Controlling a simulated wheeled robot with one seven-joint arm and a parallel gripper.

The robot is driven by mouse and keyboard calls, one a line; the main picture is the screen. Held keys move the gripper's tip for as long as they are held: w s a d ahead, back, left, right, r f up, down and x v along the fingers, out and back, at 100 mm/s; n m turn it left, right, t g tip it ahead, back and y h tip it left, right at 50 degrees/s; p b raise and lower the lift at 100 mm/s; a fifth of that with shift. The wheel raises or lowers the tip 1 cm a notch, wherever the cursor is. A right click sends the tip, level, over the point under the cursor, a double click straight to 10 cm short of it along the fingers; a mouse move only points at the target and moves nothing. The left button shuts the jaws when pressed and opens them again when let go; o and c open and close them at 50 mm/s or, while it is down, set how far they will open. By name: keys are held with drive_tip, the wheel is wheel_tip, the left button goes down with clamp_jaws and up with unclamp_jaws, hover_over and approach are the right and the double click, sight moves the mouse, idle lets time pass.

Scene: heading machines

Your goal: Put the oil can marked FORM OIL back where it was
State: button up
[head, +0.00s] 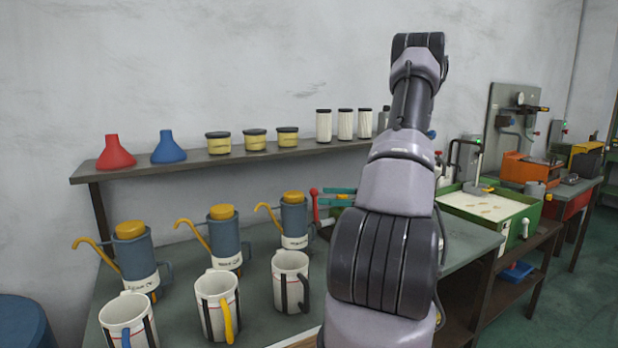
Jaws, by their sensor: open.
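Three blue-grey oil cans with yellow caps, yellow spouts and white labels stand upright in a row on the bench: the left can (134,255), the middle can (225,240) and the right can (294,222). Their label lettering is too small to read surely, so I cannot tell which one is marked FORM OIL. My arm rises through the right of the middle and hides part of the bench and shelf. My gripper does not show.
Three white jugs (217,305) stand in front of the cans. The shelf (230,156) above holds red and blue funnels, yellow tins and white canisters. Red- and teal-handled tools (340,197) lie right of the cans. A green tray machine (490,207) stands further right.

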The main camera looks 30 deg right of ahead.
drive_tip(key=s+a+r+n+g+h, duration=0.2)
drive_tip(key=s+a+r+n+g, duration=0.3)
drive_tip(key=a, duration=0.4)
drive_tip(key=s+a+r+n+g+h, duration=0.25)
drive_tip(key=a+r+n+g, duration=0.35)
drive_tip(key=a, duration=0.3)
drive_tip(key=s+a+r+n+t+h, duration=0.5)
drive_tip(key=s+r+n+t+h, duration=0.1)
drive_tip(key=s+r+n, duration=0.4)
drive_tip(key=shift+s+r+n+t+h, duration=0.3)
drive_tip(key=shift+s+r+t+h, duration=0.15)
drive_tip(key=shift+s+r, duration=0.15)
